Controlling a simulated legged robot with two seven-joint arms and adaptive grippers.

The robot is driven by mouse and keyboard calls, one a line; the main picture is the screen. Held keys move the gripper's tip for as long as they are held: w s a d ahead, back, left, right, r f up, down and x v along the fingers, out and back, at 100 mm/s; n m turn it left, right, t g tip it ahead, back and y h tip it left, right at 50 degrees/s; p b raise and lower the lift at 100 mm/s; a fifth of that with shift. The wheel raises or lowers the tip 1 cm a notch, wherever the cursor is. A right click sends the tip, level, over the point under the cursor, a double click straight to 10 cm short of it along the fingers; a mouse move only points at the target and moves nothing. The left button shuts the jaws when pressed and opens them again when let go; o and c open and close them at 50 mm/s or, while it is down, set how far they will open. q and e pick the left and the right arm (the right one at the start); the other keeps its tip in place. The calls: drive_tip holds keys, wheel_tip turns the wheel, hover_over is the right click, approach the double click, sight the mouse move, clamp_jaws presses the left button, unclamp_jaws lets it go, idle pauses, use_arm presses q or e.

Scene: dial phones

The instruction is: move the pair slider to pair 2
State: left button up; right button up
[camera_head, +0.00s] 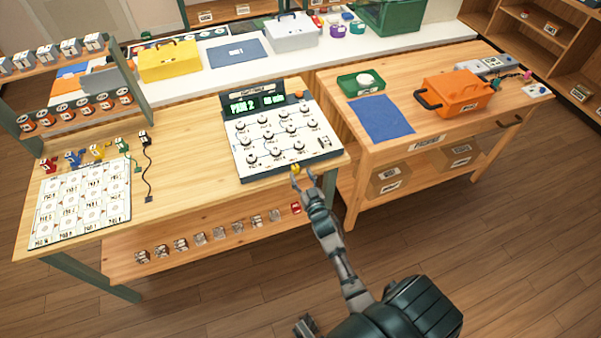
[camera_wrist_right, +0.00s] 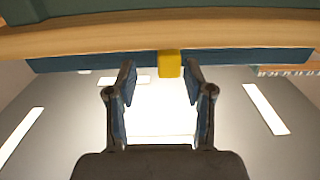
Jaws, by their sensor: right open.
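The dial device (camera_head: 281,130) sits on the wooden table, with several round dials on its white face and a green display (camera_head: 254,104) that seems to read "PAIR 2". A small yellow slider knob (camera_head: 296,168) sticks out at its front edge. My right gripper (camera_head: 303,177) is open at that edge. In the right wrist view the yellow knob (camera_wrist_right: 170,64) shows between the tips of my open right gripper (camera_wrist_right: 160,76), nearer the right finger. No contact is visible. My left gripper does not show clearly.
A white grid board (camera_head: 82,203) and several small coloured plugs lie on the table's left. A second table to the right holds a blue mat (camera_head: 381,118), a green tray (camera_head: 361,83) and an orange case (camera_head: 457,95). A lower shelf (camera_head: 205,245) runs beneath the device.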

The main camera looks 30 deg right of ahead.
drive_tip(key=shift+v, duration=4.9)
drive_tip(key=s+a+f+n+g+y, duration=0.1)
drive_tip(key=s+a+f+g+y, duration=0.2)
drive_tip(key=f, duration=0.7)
drive_tip(key=s+a+f+n+g, duration=0.1)
drive_tip(key=s+a+f+g, duration=0.25)
drive_tip(key=f, duration=0.65)
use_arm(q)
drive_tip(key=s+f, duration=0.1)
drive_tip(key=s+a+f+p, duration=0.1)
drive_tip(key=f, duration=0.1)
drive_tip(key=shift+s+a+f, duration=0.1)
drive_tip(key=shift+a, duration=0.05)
use_arm(e)
drive_tip(key=s+a+f+n+g, duration=0.1)
drive_tip(key=s+a+f+g, duration=0.2)
drive_tip(key=s+f, duration=0.5)
drive_tip(key=s+a+f+n+g+y, duration=0.1)
drive_tip(key=s+a+f+g, duration=0.3)
drive_tip(key=s, duration=1)
wheel_tip(320, 180, down, 4)
drive_tip(key=shift+a+f+n+g+y, duration=0.25)
drive_tip(key=shift+n+g, duration=0.25)
drive_tip(key=shift+g, duration=0.65)
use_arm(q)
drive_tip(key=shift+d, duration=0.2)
use_arm(e)
drive_tip(key=shift+d, duration=0.15)
